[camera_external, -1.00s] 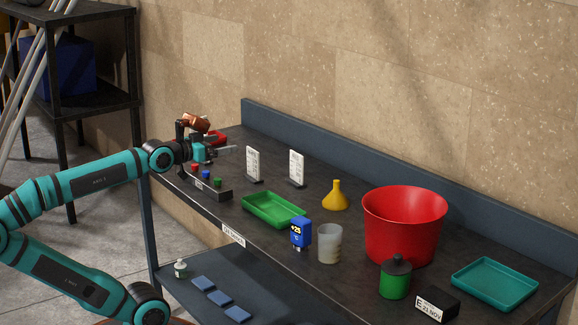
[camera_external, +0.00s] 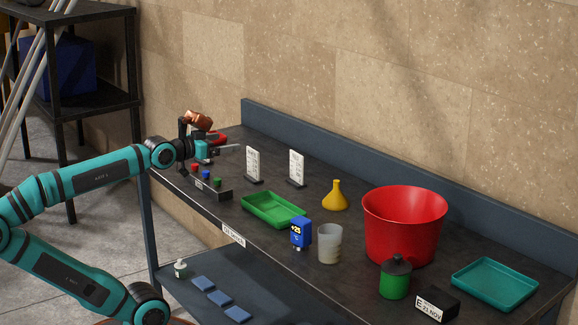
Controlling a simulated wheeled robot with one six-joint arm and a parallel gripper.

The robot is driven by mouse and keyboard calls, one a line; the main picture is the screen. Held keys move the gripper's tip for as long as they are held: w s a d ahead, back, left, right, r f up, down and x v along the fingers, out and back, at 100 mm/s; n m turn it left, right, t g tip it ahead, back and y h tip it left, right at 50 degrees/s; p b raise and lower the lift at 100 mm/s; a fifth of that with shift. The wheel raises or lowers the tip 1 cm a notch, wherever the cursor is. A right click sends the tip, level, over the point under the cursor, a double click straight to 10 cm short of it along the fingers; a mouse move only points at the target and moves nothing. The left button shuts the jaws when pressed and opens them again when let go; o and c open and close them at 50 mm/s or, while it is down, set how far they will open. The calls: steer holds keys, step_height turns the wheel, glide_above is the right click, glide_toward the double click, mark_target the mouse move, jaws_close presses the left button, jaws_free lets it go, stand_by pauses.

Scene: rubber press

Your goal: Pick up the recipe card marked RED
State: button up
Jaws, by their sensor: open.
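Two white recipe cards stand upright in dark holders on the dark bench: a left card (camera_external: 253,163) and a right card (camera_external: 297,167). Their headings are too small to read surely; the right one's is short and may be RED. My gripper (camera_external: 234,151) is open and empty, above the bench's left end. Its fingers point right, towards the left card, and are apart from it. Both cards are in full view.
A dark rack with small red, blue and green items (camera_external: 212,187) lies below my gripper. A green tray (camera_external: 273,209) is in front of the cards. A yellow funnel (camera_external: 336,196) and red bucket (camera_external: 404,225) stand to the right. A raised blue edge (camera_external: 330,150) runs behind.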

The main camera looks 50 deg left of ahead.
steer(key=w+a+r+g, duration=0.15)
steer(key=w+g, duration=0.25)
steer(key=w, duration=0.4)
steer(key=w+r+g, duration=0.3)
steer(key=w, duration=0.5)
steer(key=m+g, duration=0.1)
steer(key=g, duration=0.9)
glide_toward(296, 169)
steer(key=f, duration=0.6)
steer(key=shift+w+a+f, duration=0.15)
steer(key=shift+w+f, duration=0.05)
steer(key=shift+w, duration=0.1)
steer(key=c, duration=1.4)
steer(key=shift+r, duration=0.15)
